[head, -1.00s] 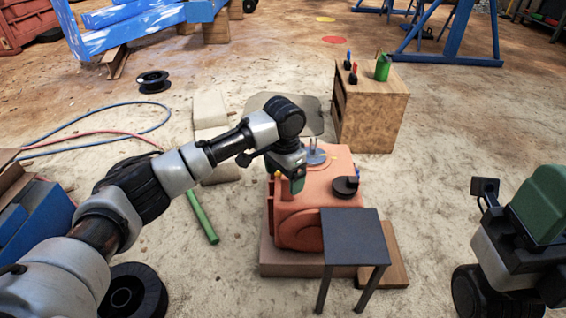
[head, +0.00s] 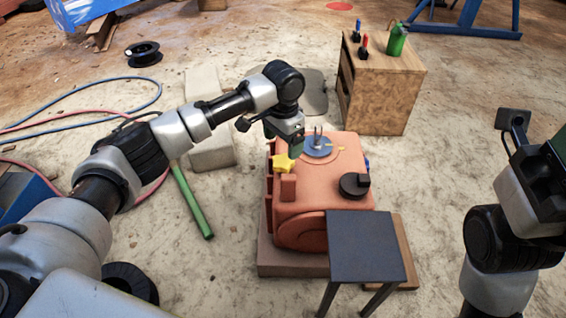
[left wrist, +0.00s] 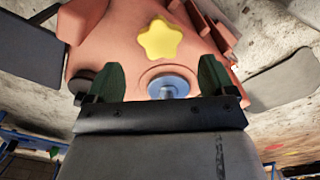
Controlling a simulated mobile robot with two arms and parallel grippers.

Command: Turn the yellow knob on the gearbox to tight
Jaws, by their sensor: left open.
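The yellow star-shaped knob (head: 283,163) sits on the left part of the orange gearbox (head: 318,196). In the left wrist view the knob (left wrist: 160,40) shows whole, beyond the fingertips and between their lines. My left gripper (head: 290,146) is just behind and above the knob in the head view. A blue disc (head: 317,147) with grey prongs and a black knob (head: 355,185) are also on the gearbox. My right arm is at the right edge; its jaw state does not show clearly.
A dark-topped stool (head: 365,245) stands in front of the gearbox. A wooden cabinet (head: 385,95) with small tools and a green can (head: 397,40) is behind right. A green bar (head: 192,200) and pale blocks (head: 205,115) lie left.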

